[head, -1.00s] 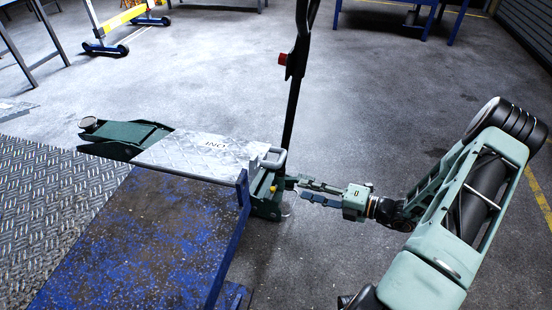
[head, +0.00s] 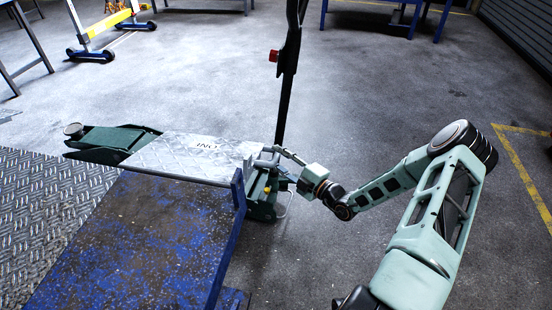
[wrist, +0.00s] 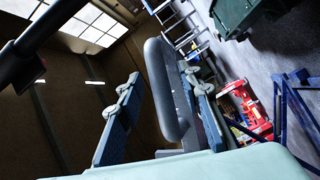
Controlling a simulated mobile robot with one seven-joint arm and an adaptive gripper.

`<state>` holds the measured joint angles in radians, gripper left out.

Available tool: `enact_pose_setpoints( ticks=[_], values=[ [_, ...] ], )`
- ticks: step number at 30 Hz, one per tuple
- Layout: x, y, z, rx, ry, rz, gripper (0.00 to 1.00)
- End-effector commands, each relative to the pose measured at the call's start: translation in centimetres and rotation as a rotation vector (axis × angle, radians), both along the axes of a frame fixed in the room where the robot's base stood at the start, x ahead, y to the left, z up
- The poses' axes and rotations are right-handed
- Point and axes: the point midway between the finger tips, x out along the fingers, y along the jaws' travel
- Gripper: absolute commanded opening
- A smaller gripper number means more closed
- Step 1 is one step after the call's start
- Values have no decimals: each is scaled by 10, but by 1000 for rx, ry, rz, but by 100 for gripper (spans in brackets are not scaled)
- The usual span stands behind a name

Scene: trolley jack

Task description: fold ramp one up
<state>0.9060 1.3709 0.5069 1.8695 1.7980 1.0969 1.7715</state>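Ramp one (head: 185,158) is a silver tread plate labelled ONE. My gripper (head: 284,153) is at that handle, coming from the right. In the wrist view the grey handle (wrist: 170,90) stands between the two fingers of my gripper (wrist: 161,82). The fingers are apart, with a clear gap on the left. The right finger is close to the handle; whether it touches cannot be told.
The jack's tall black lever (head: 288,80) with a red knob rises just behind my gripper. A tread-plate ramp (head: 45,205) lies at the left. Blue-legged tables stand at the back. The grey floor right of the jack is clear.

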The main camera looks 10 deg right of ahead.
Motion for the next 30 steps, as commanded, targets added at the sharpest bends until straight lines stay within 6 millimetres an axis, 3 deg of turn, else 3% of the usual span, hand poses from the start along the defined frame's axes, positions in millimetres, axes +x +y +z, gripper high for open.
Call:
enact_pose_setpoints(
  ticks=[12, 21, 30],
  values=[
    [9, 6, 0, -1, -1, 0, 33],
    [9, 6, 0, -1, -1, 0, 1],
    [8, 6, 0, -1, -1, 0, 0]
  ],
)
